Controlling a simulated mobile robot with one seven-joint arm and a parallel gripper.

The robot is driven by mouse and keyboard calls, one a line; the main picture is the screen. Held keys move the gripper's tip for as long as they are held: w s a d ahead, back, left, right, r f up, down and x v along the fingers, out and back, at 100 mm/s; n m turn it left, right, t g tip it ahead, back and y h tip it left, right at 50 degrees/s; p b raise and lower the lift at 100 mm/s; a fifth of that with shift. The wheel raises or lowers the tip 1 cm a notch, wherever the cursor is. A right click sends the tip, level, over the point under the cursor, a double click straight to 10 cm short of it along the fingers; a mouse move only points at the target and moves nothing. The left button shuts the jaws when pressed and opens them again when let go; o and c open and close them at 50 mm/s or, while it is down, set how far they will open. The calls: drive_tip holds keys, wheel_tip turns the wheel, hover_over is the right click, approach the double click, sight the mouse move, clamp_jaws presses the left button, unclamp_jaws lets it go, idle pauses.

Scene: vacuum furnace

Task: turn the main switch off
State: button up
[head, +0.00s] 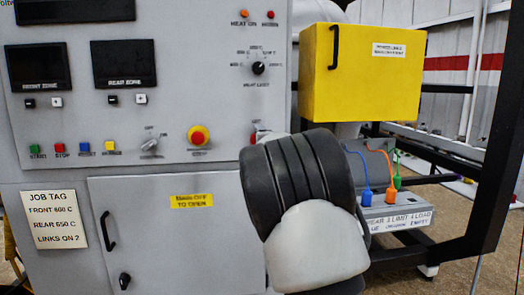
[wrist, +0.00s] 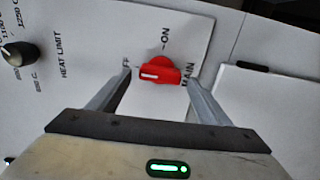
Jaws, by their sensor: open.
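The main switch (wrist: 162,70) is a red knob with a white mark on the panel, between the ON and OFF labels in the wrist view. Its bar lies nearly level in that picture, with the white mark at the left end, on the side of the OFF label. My gripper (wrist: 159,76) is open, with one finger on each side of the knob. I cannot tell whether either finger touches it. In the head view my arm hides the gripper and most of the switch; a small red part (head: 254,137) shows beside the arm.
The heat limit knob (wrist: 17,54) is left of my gripper in the wrist view. A red emergency button (head: 198,136) and a grey selector (head: 150,145) are on the panel. A yellow box (head: 360,72) stands out to the right, above my arm.

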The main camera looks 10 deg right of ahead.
drive_tip(key=s+p, duration=0.1)
drive_tip(key=s, duration=1.6)
drive_tip(key=s+f+m+g, duration=0.4)
drive_tip(key=s+m, duration=0.2)
drive_tip(key=s, duration=0.6)
drive_tip(key=s+f+m+g, duration=0.4)
drive_tip(key=s+f+m, duration=0.15)
drive_tip(key=s, duration=0.75)
drive_tip(key=s+f+m+g, duration=0.4)
drive_tip(key=s+m, duration=0.3)
drive_tip(key=s, duration=0.5)
wheel_tip(320, 180, up, 26)
drive_tip(key=p, duration=2.6)
drive_tip(key=shift+d+r, duration=0.25)
drive_tip(key=shift+s+a, duration=0.1)
